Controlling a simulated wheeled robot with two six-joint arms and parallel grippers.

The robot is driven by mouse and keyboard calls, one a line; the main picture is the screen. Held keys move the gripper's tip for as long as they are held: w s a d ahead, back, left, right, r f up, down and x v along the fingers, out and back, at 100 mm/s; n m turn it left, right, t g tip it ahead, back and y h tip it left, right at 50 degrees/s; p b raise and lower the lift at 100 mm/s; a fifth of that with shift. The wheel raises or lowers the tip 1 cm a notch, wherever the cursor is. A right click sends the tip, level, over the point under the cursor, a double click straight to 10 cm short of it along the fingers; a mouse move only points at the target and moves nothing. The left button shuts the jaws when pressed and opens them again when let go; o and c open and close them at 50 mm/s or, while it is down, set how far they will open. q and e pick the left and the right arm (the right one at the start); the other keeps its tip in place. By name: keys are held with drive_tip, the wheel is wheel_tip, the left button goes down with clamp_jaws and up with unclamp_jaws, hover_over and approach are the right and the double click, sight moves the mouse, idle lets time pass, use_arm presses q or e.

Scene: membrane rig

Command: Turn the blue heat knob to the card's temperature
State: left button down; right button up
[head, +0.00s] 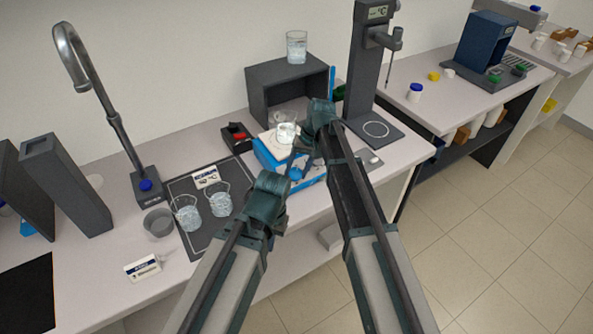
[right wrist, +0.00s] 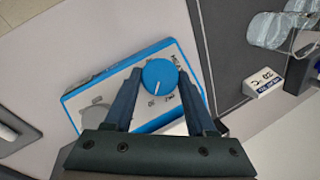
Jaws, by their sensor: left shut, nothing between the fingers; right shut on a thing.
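The blue heat knob (right wrist: 160,76) is on the top of a blue and white heater (right wrist: 110,82); its white pointer line points down and slightly left in the right wrist view. Printed marks around it are too small to read surely. My right gripper (right wrist: 160,88) is shut on the knob, one finger on each side. In the head view the knob (head: 296,173) shows just below my right gripper (head: 302,158). My left gripper (head: 277,212) is lower, near the counter's front edge, shut and empty. A small white card (right wrist: 264,82) seems to read 20 °C, upside down; it also shows in the head view (head: 205,177).
A glass beaker (head: 286,132) stands on the heater. Two glass beakers (head: 220,203) stand on the dark mat (head: 198,240), left of my arms. A grey stand (head: 367,70) rises behind the heater, and a dark open box (head: 262,100) carries another beaker.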

idle(0.5)
drive_tip(key=o, duration=1.4)
drive_tip(key=shift+c, duration=0.2)
drive_tip(key=shift+r, duration=0.1)
drive_tip(key=p+v, duration=1.3)
drive_tip(key=shift+d+r, duration=0.25)
